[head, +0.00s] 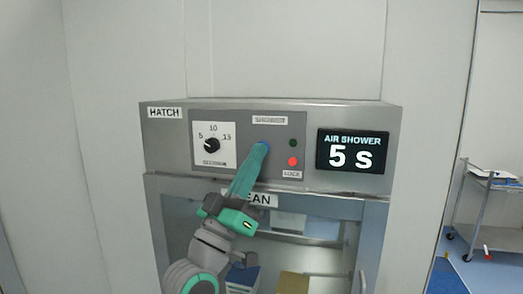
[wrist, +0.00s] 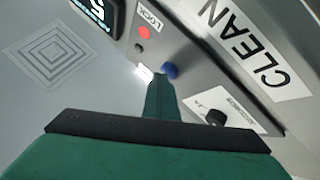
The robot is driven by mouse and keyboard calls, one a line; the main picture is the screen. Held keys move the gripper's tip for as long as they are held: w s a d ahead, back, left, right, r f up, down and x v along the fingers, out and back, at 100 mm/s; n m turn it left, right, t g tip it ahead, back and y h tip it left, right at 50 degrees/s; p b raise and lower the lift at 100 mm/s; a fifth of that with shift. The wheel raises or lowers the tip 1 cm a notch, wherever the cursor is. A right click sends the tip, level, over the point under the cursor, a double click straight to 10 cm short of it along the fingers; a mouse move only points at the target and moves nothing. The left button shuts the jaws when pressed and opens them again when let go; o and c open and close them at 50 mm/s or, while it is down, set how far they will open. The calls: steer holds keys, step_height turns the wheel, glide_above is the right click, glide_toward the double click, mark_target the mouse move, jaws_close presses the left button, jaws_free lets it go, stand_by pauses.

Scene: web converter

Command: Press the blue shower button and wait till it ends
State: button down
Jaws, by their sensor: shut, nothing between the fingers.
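The blue shower button (head: 263,145) is on the grey hatch panel (head: 220,116), below the SHOWER label. My gripper (head: 262,150) is shut and empty, with its fingertips at the button and covering part of it. In the wrist view the blue button (wrist: 170,71) shows just beyond the tips of my shut gripper (wrist: 161,76); whether they touch cannot be told for sure. The display (head: 352,151) reads "AIR SHOWER 5 S". The red LOCK light (head: 293,161) is lit, and the green light (head: 293,143) above it is dark.
A timer dial (head: 212,145) sits left of the button. Below the panel is the hatch's glass door (head: 320,255), marked CLEAN, with boxes behind it. A metal cart (head: 485,215) stands far right on a blue floor. Plain pale walls surround the hatch.

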steer(key=shift+s+a+f, duration=0.1)
steer(key=shift+s+a, duration=0.05)
steer(key=shift+s, duration=0.35)
steer(key=shift+s+a, duration=0.15)
steer(key=shift+s, duration=0.3)
steer(key=s, duration=0.1)
steer(key=s+a, duration=0.1)
steer(key=s, duration=0.2)
steer(key=shift+s+a, duration=0.3)
steer(key=shift+s, duration=0.1)
